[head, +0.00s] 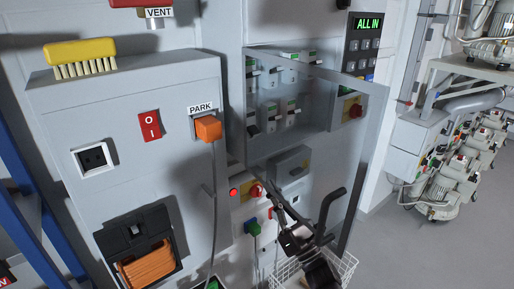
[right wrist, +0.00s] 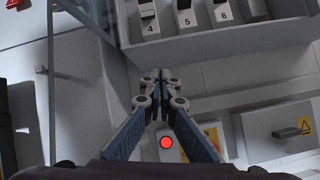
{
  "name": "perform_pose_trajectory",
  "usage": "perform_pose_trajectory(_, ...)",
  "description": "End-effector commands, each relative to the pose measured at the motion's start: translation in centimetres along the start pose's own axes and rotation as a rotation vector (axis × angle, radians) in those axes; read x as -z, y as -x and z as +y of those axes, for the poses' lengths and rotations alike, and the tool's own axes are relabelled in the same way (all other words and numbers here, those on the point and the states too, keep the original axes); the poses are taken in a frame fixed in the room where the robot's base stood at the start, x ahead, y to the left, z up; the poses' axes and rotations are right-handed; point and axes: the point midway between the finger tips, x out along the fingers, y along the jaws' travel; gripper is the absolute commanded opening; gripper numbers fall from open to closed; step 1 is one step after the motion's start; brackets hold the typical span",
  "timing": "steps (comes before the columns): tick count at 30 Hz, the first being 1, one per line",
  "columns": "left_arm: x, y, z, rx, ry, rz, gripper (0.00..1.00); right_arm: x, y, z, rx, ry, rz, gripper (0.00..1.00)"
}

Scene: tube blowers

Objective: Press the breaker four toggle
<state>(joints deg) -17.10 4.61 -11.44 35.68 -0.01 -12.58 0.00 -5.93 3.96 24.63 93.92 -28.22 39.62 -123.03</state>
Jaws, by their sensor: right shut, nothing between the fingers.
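The breaker four toggle (right wrist: 148,12) shows at the top of the right wrist view, above its printed 4. Its upper end is cut off by the frame. In the head view the breakers form two rows, and the lower-left one (head: 252,124) appears to be breaker four. My right gripper (right wrist: 161,75) is shut and empty, with its fingertips together below the breaker row and a little right of the 4. In the head view the right gripper (head: 267,188) reaches up from the lower right, below the breakers. My left gripper is not in view.
Breakers five (right wrist: 187,14) and six (right wrist: 220,10) sit right of breaker four. A clear panel (head: 368,125) stands out around the breaker area. A red lamp (right wrist: 166,142) and grey box (right wrist: 280,130) lie below. A wire basket (head: 345,266) is at lower right.

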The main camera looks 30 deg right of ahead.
Motion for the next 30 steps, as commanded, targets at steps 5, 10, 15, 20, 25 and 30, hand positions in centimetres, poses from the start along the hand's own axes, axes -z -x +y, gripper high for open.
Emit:
perform_pose_trajectory(5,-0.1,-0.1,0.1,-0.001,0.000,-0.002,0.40,-4.4,-1.1,1.4,-0.061,0.212,-0.092,0.00)
perform_pose_trajectory(10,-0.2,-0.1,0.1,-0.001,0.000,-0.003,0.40,-4.8,-1.2,1.6,-0.069,0.239,-0.102,0.00)
perform_pose_trajectory(15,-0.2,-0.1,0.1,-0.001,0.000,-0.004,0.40,-4.8,-1.2,1.6,-0.067,0.235,-0.100,0.00)
perform_pose_trajectory(20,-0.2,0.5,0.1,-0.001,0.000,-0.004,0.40,-5.0,-2.2,1.7,-0.067,0.233,-0.100,0.00)
perform_pose_trajectory(25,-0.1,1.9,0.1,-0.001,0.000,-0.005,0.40,-5.5,-5.2,1.9,-0.068,0.232,-0.102,0.00)
perform_pose_trajectory(30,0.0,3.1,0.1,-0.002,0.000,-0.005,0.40,-5.7,-8.3,2.2,-0.067,0.232,-0.101,0.00)
